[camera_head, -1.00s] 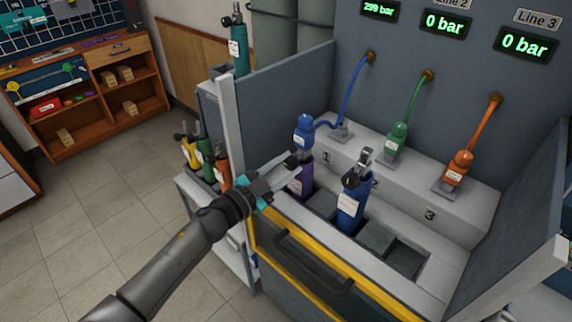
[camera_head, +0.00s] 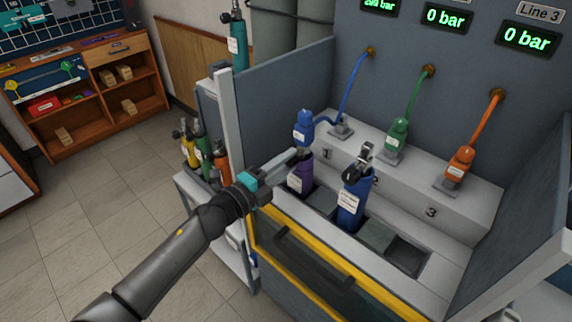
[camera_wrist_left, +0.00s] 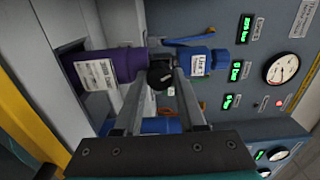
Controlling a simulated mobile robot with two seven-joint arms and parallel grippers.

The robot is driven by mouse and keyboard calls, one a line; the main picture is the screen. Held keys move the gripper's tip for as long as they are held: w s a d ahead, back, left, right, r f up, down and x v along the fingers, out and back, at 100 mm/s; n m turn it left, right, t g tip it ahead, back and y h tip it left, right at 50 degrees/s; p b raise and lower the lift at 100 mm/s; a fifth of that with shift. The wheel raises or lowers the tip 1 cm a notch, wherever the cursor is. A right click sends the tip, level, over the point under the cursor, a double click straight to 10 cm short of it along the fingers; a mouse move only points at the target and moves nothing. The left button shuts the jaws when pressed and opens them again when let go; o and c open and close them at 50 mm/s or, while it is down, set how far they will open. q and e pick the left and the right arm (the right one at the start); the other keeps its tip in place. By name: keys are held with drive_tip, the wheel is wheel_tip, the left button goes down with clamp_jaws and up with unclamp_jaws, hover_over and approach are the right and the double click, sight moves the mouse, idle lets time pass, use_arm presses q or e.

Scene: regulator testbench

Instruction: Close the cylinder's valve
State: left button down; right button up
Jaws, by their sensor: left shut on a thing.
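The purple cylinder (camera_head: 301,178) stands in the leftmost slot of the bench, with a blue regulator (camera_head: 304,131) on its top. In the left wrist view the purple cylinder (camera_wrist_left: 115,64) lies sideways, and its black valve knob (camera_wrist_left: 160,76) sits between it and the blue regulator (camera_wrist_left: 205,62). My left gripper (camera_head: 296,155) reaches in from the left at the cylinder's neck. In the left wrist view its fingers (camera_wrist_left: 160,84) are shut on the knob. My right gripper is not in view.
A blue cylinder (camera_head: 354,198) stands close to the right in another slot. Green (camera_head: 396,137) and orange (camera_head: 459,164) regulators rest on the ledge behind. A yellow-edged front panel with a dark handle (camera_head: 312,260) is below. Displays show 0 bar for the middle line (camera_head: 447,18) and Line 3 (camera_head: 527,39).

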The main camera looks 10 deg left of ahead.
use_arm(q)
drive_tip(key=shift+f+m, duration=0.1)
drive_tip(key=shift+m, duration=0.8)
drive_tip(key=shift+m+b, duration=0.35)
drive_tip(key=shift+m, duration=1.45)
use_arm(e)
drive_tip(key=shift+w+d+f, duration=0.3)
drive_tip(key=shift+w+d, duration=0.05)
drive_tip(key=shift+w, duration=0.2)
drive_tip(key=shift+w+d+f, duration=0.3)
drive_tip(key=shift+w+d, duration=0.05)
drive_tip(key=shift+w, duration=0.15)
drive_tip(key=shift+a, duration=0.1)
use_arm(q)
drive_tip(key=c, duration=0.9)
unclamp_jaws()
drive_tip(key=o, duration=0.4)
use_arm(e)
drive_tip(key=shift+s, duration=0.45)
